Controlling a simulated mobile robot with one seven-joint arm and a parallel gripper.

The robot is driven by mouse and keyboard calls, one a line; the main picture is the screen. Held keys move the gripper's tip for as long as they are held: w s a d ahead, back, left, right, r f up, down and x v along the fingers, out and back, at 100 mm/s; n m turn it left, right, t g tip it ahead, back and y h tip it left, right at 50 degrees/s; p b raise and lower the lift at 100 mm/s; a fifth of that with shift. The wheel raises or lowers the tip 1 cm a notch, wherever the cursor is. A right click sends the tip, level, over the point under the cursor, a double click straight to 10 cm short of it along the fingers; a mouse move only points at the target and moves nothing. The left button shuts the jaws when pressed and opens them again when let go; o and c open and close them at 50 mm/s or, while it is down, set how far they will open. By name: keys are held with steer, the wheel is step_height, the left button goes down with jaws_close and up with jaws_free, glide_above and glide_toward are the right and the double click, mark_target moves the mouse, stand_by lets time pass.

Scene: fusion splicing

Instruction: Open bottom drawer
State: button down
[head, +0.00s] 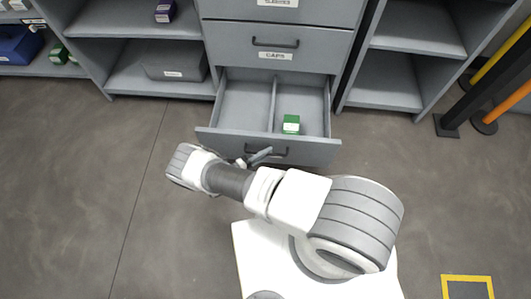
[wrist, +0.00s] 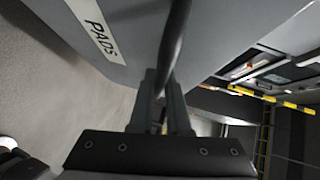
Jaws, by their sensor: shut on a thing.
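The bottom drawer (head: 310,152) of the grey cabinet is pulled out. In the wrist view its front (wrist: 130,35) carries a white label reading PADS (wrist: 97,28). A divider (head: 273,103) splits its inside, and a small green box (head: 291,121) sits in the right compartment. My gripper (head: 262,155) is at the left part of the drawer front. In the wrist view my gripper (wrist: 161,103) is shut on the dark bar handle (wrist: 174,42), which runs up from between the fingers. My arm stands in front of the drawer.
The drawer above, labelled CAPS (head: 275,55), is closed. Open shelves flank the cabinet, with a grey bin (head: 174,66) at left. Barrier posts (head: 449,125) stand at the right. The floor (head: 80,180) at left is clear.

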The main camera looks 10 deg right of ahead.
steer(key=shift+w+a, duration=0.1)
steer(key=shift+a, duration=0.05)
steer(key=c, duration=0.9)
jaws_free()
steer(key=v, duration=1.7)
steer(key=shift+s+a+r, duration=0.1)
steer(key=shift+s, duration=0.1)
